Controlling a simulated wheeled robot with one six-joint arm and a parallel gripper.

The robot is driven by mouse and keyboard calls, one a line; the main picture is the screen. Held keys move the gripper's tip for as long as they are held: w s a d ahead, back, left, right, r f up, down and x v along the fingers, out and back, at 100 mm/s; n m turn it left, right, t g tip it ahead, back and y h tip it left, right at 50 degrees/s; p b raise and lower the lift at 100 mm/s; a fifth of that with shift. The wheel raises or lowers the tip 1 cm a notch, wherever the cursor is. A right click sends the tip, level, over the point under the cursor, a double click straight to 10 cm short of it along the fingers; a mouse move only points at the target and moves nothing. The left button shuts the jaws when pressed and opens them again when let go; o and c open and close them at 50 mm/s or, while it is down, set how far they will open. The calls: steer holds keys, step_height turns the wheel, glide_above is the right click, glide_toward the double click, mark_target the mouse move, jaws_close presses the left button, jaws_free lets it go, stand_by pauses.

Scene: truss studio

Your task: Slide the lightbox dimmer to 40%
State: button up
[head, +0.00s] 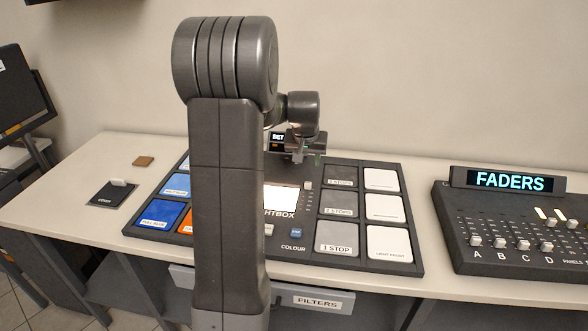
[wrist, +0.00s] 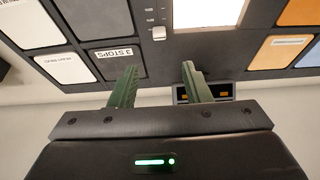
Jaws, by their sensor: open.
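The lightbox (head: 282,198) is a lit white panel in a dark console, partly hidden behind my arm in the head view. Its dimmer (head: 308,185) is a small pale knob just right of the lit panel, with a row of marks below it. In the wrist view the dimmer knob (wrist: 158,33) shows beyond my fingertips, roughly centred between them, beside the lit lightbox panel (wrist: 208,12). My gripper (wrist: 158,72) is open and empty, its two green fingers apart and not touching the knob. In the head view my gripper (head: 300,157) is over the console's back edge.
Labelled filter tiles (head: 337,237) and white tiles (head: 389,243) fill the console's right side; blue tiles (head: 160,217) lie left. A small SET display (head: 278,138) stands behind. A fader board (head: 515,240) with a FADERS sign (head: 509,181) sits right. The left tabletop holds a dark plate (head: 112,194).

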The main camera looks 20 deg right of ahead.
mark_target(308, 183)
steer(key=p+x, duration=0.2)
steer(key=x, duration=1.1)
steer(key=shift+f, duration=0.25)
steer(key=shift+c, duration=0.4)
jaws_close()
steer(key=shift+a, duration=0.1)
